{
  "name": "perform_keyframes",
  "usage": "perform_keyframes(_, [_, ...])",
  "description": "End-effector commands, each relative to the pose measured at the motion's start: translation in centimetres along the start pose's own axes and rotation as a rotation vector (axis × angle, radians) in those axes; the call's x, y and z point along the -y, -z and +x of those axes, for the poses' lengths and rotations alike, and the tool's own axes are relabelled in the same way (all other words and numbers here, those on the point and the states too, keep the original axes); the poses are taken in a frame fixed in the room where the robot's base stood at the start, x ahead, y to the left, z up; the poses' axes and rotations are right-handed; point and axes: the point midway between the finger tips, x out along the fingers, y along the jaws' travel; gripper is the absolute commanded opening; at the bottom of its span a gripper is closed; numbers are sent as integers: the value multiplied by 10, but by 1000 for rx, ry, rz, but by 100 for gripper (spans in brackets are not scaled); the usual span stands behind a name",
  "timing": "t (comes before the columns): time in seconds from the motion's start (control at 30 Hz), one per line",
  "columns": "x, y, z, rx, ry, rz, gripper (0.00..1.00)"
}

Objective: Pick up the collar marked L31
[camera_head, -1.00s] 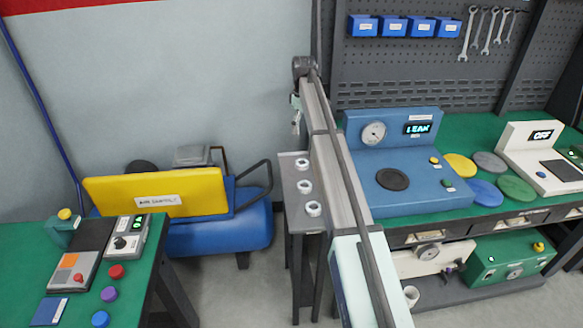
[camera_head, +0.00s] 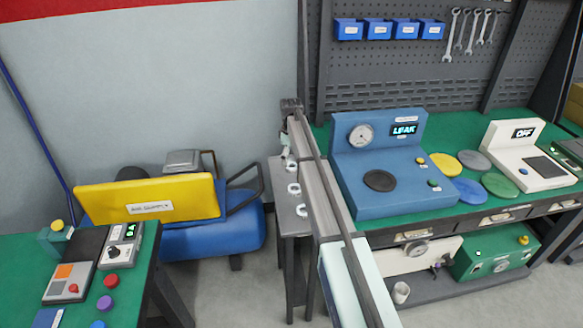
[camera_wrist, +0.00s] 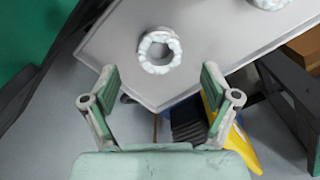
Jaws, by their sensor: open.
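Several white ring-shaped collars stand in a row on a narrow grey stand (camera_head: 281,222); the middle collar (camera_head: 294,189) and front collar (camera_head: 301,210) are clear in the head view. In the wrist view one collar (camera_wrist: 160,50) lies flat near a corner of the grey top, and another collar (camera_wrist: 268,3) is cut by the top edge. My gripper (camera_wrist: 159,80) is open and empty, its fingers spread either side of the nearer collar's line, apart from it. No marking is readable on any collar.
A blue leak tester (camera_head: 385,175) stands on the green bench right of the stand. A yellow board (camera_head: 150,200) and a blue tank (camera_head: 215,238) are to the left. A yellow object (camera_wrist: 238,150) lies below the stand top in the wrist view.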

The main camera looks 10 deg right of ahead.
Motion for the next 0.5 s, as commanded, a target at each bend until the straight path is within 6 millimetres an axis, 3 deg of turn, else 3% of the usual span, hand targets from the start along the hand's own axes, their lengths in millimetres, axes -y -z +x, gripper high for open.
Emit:
perform_keyframes(0.27, [0, 0, 34, 1, 1, 0, 86])
perform_keyframes(0.5, [0, 0, 38, 0, 0, 0, 86])
